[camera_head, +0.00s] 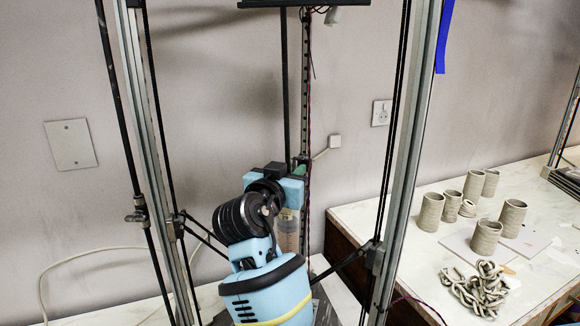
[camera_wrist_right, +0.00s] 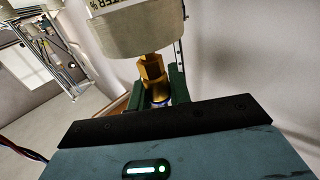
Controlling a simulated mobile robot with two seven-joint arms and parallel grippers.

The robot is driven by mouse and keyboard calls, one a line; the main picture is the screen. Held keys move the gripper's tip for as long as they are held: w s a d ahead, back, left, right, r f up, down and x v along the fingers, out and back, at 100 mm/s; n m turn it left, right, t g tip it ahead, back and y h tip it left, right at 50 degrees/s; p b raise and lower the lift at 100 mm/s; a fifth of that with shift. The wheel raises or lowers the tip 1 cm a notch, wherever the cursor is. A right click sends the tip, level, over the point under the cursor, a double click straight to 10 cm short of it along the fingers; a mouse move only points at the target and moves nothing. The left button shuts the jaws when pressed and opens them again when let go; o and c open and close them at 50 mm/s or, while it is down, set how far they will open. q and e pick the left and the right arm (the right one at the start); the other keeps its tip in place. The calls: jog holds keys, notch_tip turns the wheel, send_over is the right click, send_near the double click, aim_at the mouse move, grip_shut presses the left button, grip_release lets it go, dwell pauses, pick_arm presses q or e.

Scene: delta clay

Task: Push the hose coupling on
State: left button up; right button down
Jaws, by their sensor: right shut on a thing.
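My right arm rises from the bottom centre of the head view. Its gripper (camera_head: 300,168) is between the printer's posts, with a bit of green finger showing at its far side. In the right wrist view, the two green fingers of my right gripper (camera_wrist_right: 157,96) are shut around a small fitting, which I take for the hose coupling (camera_wrist_right: 157,92); the fingers hide most of it. A brass hex fitting (camera_wrist_right: 152,68) sits right against it, under a pale cylinder (camera_wrist_right: 135,28) with printed lettering. Whether coupling and brass fitting are fully joined cannot be told. My left gripper is not in view.
Metal printer posts (camera_head: 408,170) and (camera_head: 150,150) stand on both sides of my arm, with dark diagonal rods between. A clear tube (camera_head: 288,232) stands behind my gripper. On the right table (camera_head: 420,262) are several clay cups (camera_head: 486,238) and a coiled clay piece (camera_head: 475,289).

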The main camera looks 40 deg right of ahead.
jog(key=c, duration=1.3)
grip_release()
jog(key=b+v, duration=0.1)
jog(key=v, duration=0.6)
jog(key=shift+a, duration=0.35)
jog(key=shift+s, duration=0.15)
